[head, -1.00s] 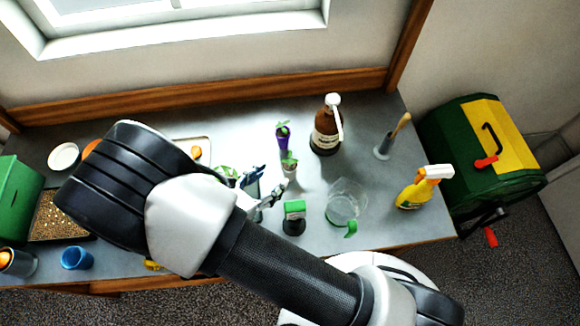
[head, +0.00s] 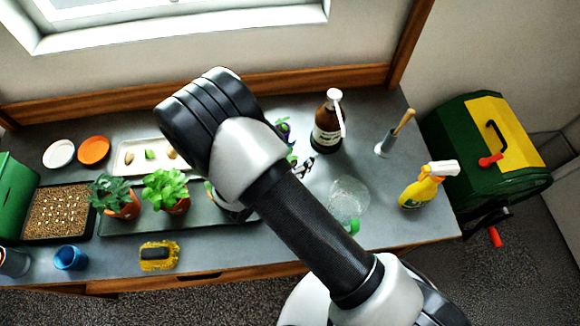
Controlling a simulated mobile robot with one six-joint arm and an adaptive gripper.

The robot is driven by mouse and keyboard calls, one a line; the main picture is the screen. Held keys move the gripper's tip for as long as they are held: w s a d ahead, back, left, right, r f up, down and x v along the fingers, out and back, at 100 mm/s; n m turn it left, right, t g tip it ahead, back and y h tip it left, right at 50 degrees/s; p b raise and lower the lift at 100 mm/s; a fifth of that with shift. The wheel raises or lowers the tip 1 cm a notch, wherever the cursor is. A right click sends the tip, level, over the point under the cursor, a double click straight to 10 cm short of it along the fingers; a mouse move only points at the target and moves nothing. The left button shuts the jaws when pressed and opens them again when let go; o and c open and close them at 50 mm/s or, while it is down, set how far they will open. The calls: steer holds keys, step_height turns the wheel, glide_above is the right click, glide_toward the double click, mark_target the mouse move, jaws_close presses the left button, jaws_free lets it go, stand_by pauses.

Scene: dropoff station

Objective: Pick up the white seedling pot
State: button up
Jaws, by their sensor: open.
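The white seedling pot is mostly hidden behind my arm in the head view; only a bit of its green seedling (head: 292,158) shows. My gripper (head: 306,165) is open, close to the right of that seedling. I cannot tell whether it touches the pot. A purple seedling pot (head: 284,130) stands just behind, partly covered by my arm.
A brown pump bottle (head: 326,130) stands behind and right of my gripper. A clear jar (head: 348,197) is in front right, with a yellow spray bottle (head: 425,185) farther right. Potted plants (head: 166,188) and a white tray (head: 130,165) stand left.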

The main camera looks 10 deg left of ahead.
steer(key=shift+c, duration=0.4)
steer(key=c, duration=1.1)
